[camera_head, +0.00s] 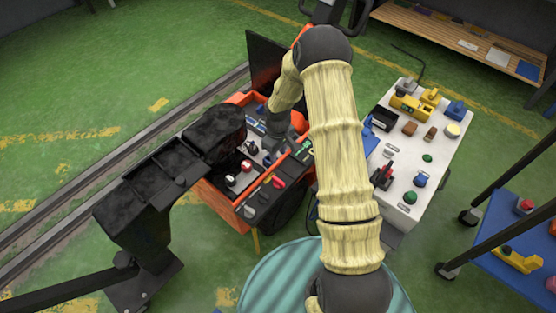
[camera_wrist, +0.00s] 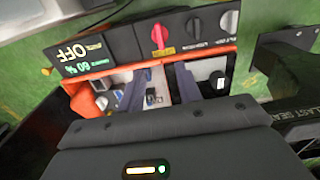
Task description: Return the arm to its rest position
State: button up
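My arm, in a pale yellow cover, reaches up and over the scene in the head view and bends down to the left. My gripper (camera_head: 275,138) hangs over the orange machine (camera_head: 225,203). In the wrist view my gripper (camera_wrist: 160,84) shows two dark fingers spread apart with nothing gripped between them. They point at the machine's open bay, just below its control panel (camera_wrist: 145,42). The panel reads OFF and 60, and has a red knob (camera_wrist: 159,35) and grey knobs. I cannot tell whether the fingertips touch anything.
A white table (camera_head: 415,165) with buttons, blocks and a joystick stands right of the machine. A black post with an arm (camera_head: 150,185) stands at left beside the rail (camera_head: 70,190). A blue cart (camera_head: 510,235) is at right. Green floor is clear at upper left.

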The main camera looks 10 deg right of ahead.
jog(key=shift+r, duration=0.6)
jog(key=s+r+m+t, duration=0.3)
jog(key=s+r+m, duration=0.4)
jog(key=s+r, duration=1.45)
notch_tip(320, 180, up, 22)
jog(key=p, duration=2.1)
jog(key=shift+w+f, duration=0.15)
jog(key=shift+f, duration=0.1)
